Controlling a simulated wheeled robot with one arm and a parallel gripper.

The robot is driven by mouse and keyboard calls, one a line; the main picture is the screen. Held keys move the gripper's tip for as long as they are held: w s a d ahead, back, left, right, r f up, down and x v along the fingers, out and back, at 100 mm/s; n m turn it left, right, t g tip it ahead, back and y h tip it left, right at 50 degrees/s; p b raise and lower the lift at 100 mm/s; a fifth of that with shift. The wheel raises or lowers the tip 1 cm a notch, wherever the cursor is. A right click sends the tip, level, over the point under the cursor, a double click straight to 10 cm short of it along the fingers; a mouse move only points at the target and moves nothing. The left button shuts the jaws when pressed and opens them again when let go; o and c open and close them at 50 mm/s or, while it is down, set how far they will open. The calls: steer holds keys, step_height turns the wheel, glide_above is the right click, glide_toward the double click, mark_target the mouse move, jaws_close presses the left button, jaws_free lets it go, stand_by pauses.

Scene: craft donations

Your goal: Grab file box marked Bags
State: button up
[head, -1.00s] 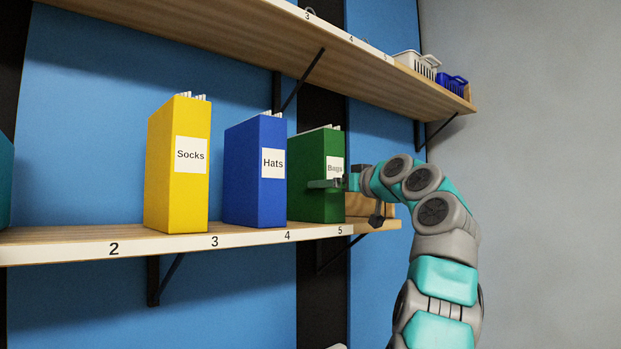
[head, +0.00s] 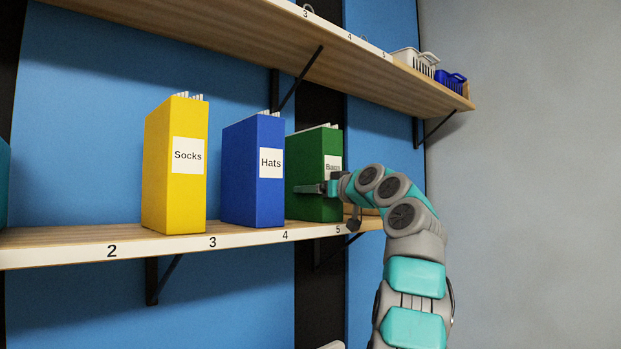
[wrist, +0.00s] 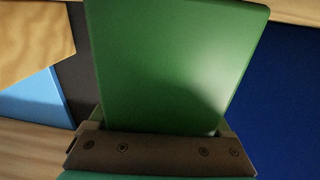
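The green file box marked Bags (head: 305,168) stands upright on the lower shelf, to the right of the blue box, with white papers at its top. My gripper (head: 312,188) is at the box's label face, low on it; one finger lies along the box's left side in the head view. In the wrist view the green box (wrist: 175,65) fills the middle, between my widely spread fingers (wrist: 163,125). The fingers straddle it; I cannot tell whether they touch. The gripper covers the lower edge of the label.
The blue Hats box (head: 252,185) stands close to the left, and the yellow Socks box (head: 174,190) farther left. An upper shelf (head: 250,48) with white and blue baskets (head: 452,82) hangs above. A wooden item lies partly hidden behind my arm.

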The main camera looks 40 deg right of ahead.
jaws_close()
stand_by(0.4)
steer(key=shift+r, duration=0.15)
